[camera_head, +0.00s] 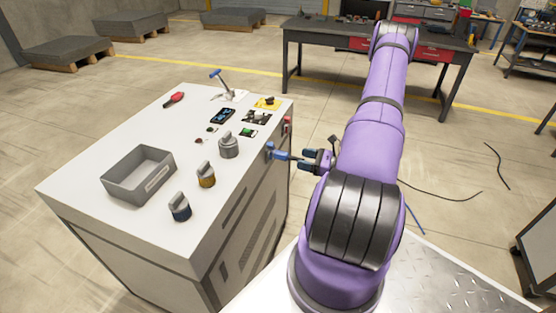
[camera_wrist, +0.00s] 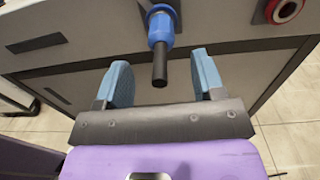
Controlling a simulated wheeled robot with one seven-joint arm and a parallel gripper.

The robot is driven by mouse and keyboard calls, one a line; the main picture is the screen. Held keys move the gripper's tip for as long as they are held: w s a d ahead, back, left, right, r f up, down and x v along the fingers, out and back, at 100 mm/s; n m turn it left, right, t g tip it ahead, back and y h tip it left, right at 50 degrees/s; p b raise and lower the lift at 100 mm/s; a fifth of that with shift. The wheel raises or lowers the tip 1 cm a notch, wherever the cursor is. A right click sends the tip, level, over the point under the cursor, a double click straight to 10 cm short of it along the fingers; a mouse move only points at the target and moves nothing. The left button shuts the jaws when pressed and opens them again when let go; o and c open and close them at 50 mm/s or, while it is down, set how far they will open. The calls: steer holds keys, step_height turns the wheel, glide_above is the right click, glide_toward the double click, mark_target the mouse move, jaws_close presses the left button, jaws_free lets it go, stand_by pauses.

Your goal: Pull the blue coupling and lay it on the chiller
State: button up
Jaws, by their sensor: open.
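The blue coupling (camera_wrist: 161,27) sticks out from the side of the chiller in the wrist view, with a dark stem (camera_wrist: 160,68) pointing toward my gripper. In the head view, the coupling (camera_head: 270,150) is at the right side face of the chiller, just below its top edge. The chiller (camera_head: 100,175) is a pale cabinet with a flat white top. My gripper (camera_wrist: 163,78) is open, its light blue finger pads standing apart left and right of the stem. No contact with the coupling shows. My gripper (camera_head: 288,156) is partly hard to make out in the head view.
A red-ringed fitting (camera_wrist: 285,10) sits right of the coupling. Bare top lies at the front left. A workbench (camera_head: 330,32) stands behind.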

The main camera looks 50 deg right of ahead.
steer(key=shift+s+f, duration=0.15)
steer(key=shift+f, duration=0.3)
steer(key=shift+a, duration=0.1)
